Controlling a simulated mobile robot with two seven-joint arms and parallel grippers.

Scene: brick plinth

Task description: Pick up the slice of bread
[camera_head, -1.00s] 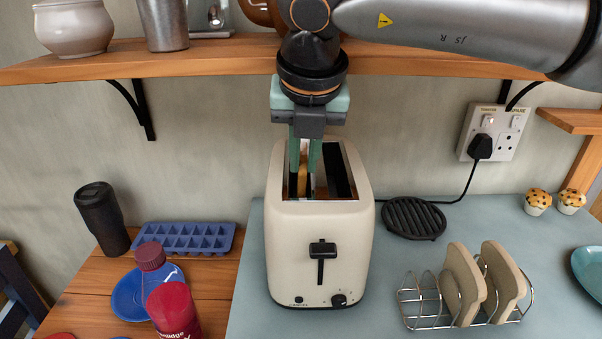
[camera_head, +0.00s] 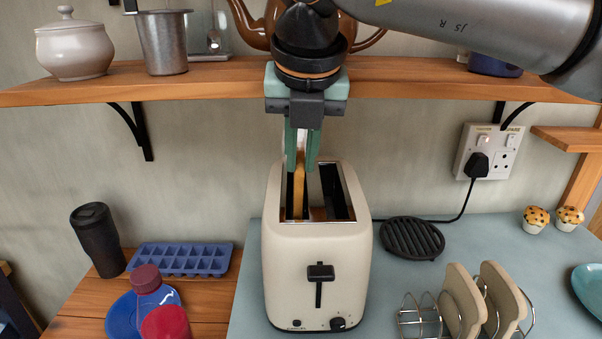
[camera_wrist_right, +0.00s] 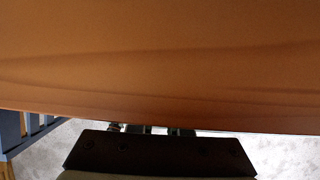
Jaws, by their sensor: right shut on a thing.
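The slice of bread (camera_head: 299,194) is a narrow golden-brown edge standing upright in the left slot of the cream toaster (camera_head: 317,258). Its upper part is between the green fingers of my right gripper (camera_head: 302,166), which is shut on it from above. The slice's lower end is still within the slot and hidden by the toaster's front wall. The toaster's right slot looks dark and empty. The right wrist view shows mostly a broad brown wooden-looking surface, with neither bread nor fingertips clear. My left gripper is not in view.
A wooden shelf (camera_head: 180,82) crosses behind my right gripper, bearing a teapot (camera_head: 368,38), a metal cup (camera_head: 164,45) and a lidded pot (camera_head: 75,50). A toast rack (camera_head: 424,322), a black trivet (camera_head: 412,239) and a power cord lie right of the toaster.

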